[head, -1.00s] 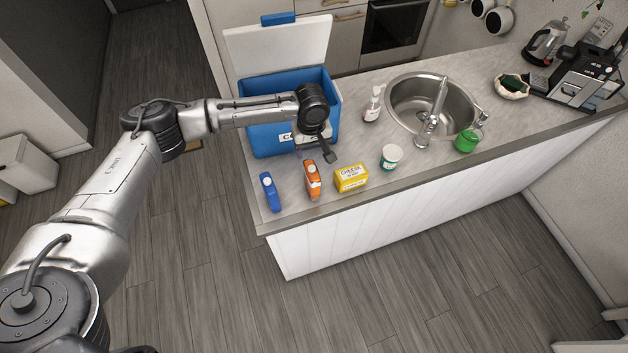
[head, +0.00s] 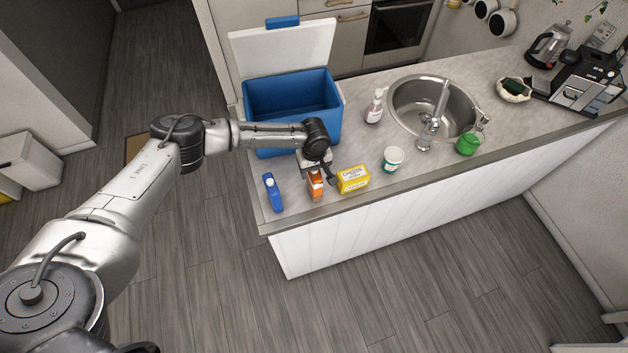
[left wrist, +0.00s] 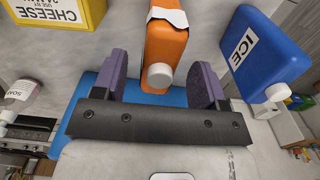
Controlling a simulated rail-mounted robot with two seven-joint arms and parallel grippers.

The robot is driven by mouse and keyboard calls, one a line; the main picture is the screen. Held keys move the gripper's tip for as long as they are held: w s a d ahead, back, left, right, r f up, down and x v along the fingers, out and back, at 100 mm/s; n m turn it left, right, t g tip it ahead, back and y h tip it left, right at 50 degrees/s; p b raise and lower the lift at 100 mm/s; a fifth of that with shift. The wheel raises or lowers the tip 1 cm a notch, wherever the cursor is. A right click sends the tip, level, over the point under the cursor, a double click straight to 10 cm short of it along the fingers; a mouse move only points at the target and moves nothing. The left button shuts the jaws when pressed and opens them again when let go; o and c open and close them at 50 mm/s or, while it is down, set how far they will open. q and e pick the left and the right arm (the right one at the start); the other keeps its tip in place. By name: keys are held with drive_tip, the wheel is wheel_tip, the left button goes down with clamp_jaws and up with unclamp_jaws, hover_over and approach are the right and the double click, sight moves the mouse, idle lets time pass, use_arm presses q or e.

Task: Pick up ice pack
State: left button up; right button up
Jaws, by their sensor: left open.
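The ice pack (head: 272,193) is a blue upright block near the counter's left front corner. In the left wrist view the blue ice pack (left wrist: 257,52) shows its white "ICE" label and a white cap, right of the fingers. My left gripper (head: 319,173) is open, low over the counter, at an orange carton (head: 315,184) right of the ice pack. In the left wrist view the orange carton (left wrist: 165,45) with a white cap stands between the two spread fingers (left wrist: 160,78); I cannot tell whether they touch it. My right gripper is out of view.
A yellow cheese box (head: 353,180) stands close right of the orange carton, then a white tub (head: 392,159). An open blue cooler (head: 334,112) stands behind the gripper. A soap bottle (head: 374,108) and a sink (head: 405,92) lie farther right.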

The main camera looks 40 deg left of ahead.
use_arm(q)
drive_tip(key=shift+f, duration=1.8)
drive_tip(key=c, duration=1.2)
drive_tip(key=shift+r, duration=0.15)
